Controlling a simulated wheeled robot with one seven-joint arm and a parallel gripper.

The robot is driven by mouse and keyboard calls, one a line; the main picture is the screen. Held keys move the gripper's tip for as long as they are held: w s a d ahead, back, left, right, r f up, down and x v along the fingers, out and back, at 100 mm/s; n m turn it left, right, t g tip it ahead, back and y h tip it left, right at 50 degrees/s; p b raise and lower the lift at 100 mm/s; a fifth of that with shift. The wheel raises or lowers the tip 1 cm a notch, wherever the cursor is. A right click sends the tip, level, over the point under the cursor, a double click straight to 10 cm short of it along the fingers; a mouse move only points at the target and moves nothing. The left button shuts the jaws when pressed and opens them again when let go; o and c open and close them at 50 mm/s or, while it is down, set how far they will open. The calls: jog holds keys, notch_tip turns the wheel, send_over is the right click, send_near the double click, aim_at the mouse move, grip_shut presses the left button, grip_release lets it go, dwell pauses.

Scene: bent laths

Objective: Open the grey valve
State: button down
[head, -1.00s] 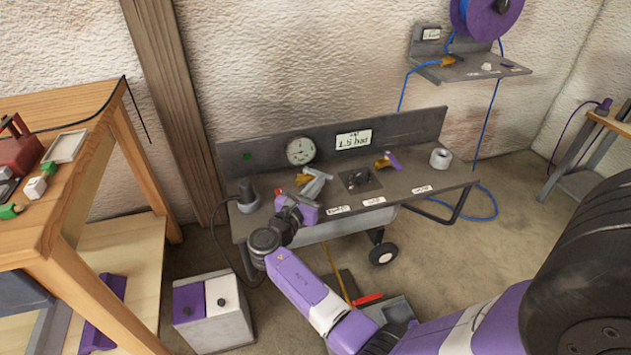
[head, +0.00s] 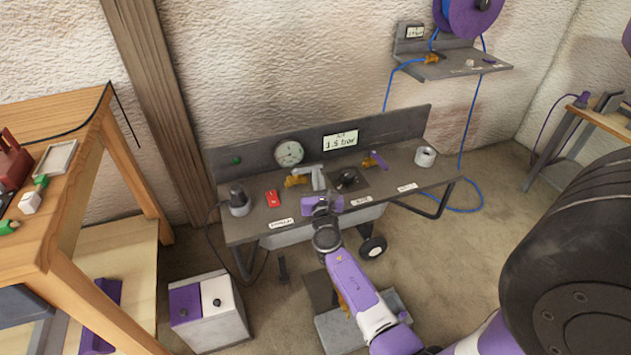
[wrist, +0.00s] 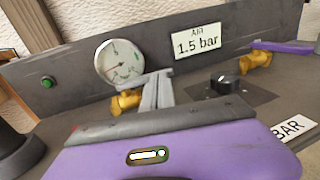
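The grey valve has a brass body (head: 294,181), also seen in the wrist view (wrist: 125,102), on the bench top below the gauge. Its grey lever (wrist: 135,81) runs to the right from above the brass body. My gripper (wrist: 158,90) is in front of the valve, its two grey fingers close together with only a thin gap. In the head view my gripper (head: 317,178) is at the lever's right part. The fingertips overlap the lever in both views; I cannot tell whether they touch it.
A purple-levered valve (head: 373,161) stands to the right, past a black knob (wrist: 224,83). A round gauge (wrist: 120,61) and a sign reading 1.5 bar (wrist: 198,46) are on the back panel. A red block (head: 272,198) and a dark cylinder (head: 239,198) sit left. A white roll (head: 425,157) stands right.

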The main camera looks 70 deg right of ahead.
jog(key=shift+d, duration=0.4)
dwell(0.4)
